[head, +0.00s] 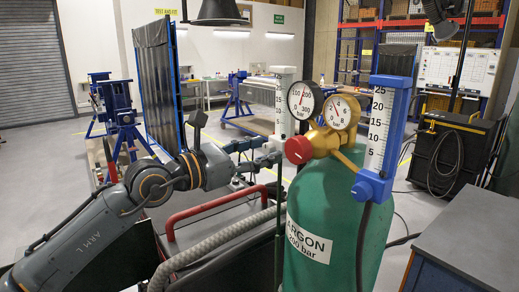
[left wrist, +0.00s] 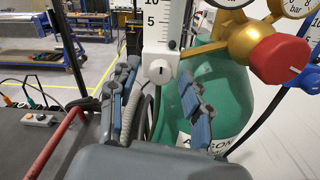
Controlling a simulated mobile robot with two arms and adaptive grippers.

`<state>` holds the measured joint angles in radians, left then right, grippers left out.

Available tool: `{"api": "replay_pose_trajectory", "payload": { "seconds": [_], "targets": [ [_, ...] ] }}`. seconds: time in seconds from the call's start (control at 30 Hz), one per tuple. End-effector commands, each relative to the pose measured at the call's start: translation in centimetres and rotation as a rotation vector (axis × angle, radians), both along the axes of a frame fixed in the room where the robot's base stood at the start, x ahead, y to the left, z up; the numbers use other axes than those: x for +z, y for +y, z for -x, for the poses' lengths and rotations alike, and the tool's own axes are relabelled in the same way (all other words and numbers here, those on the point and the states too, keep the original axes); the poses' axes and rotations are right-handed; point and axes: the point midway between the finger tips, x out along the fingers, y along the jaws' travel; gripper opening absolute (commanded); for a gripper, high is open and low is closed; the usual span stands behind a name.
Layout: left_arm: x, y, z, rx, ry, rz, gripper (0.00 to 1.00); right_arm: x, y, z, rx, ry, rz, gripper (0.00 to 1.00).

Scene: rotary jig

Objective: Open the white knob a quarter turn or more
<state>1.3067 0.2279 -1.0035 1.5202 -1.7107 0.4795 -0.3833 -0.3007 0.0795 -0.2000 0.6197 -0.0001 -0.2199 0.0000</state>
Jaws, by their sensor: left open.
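The white knob (left wrist: 160,71) shows in the left wrist view, a small round knob with a dark mark, low on a white flowmeter (left wrist: 163,28). In the head view the white flowmeter (head: 284,100) stands left of the gauges; I cannot make out the knob clearly there. My left gripper (head: 268,152) is close to the flowmeter's lower end. In the left wrist view its fingers (left wrist: 158,78) are open, one on each side of the knob in the picture. I see no contact. My right gripper is not in view.
A green argon cylinder (head: 335,235) carries a brass regulator with a red knob (head: 298,150), two gauges and a blue flowmeter (head: 380,130) close by. A red rail (head: 215,205) and grey hose (head: 215,240) lie below my left arm. A grey cabinet (head: 470,235) stands at right.

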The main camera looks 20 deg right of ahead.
Motion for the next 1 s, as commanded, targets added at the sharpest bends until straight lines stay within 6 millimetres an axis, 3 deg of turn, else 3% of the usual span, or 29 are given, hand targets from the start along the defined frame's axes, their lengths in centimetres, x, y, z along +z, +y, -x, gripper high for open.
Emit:
{"api": "replay_pose_trajectory", "payload": {
  "seconds": [0.07,0.3,0.67,1.0],
  "targets": [
    [0.0,0.0,0.0,0.0,0.0,0.0,0.48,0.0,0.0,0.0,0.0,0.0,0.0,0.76],
    [0.0,0.0,0.0,0.0,0.001,0.0,0.0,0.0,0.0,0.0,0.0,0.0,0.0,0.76],
    [-0.1,0.0,0.0,0.0,0.037,0.013,0.0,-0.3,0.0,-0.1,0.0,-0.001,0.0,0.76],
    [-0.1,0.0,0.0,-0.001,0.246,0.091,0.0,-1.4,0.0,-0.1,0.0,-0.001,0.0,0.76]
  ]
}}
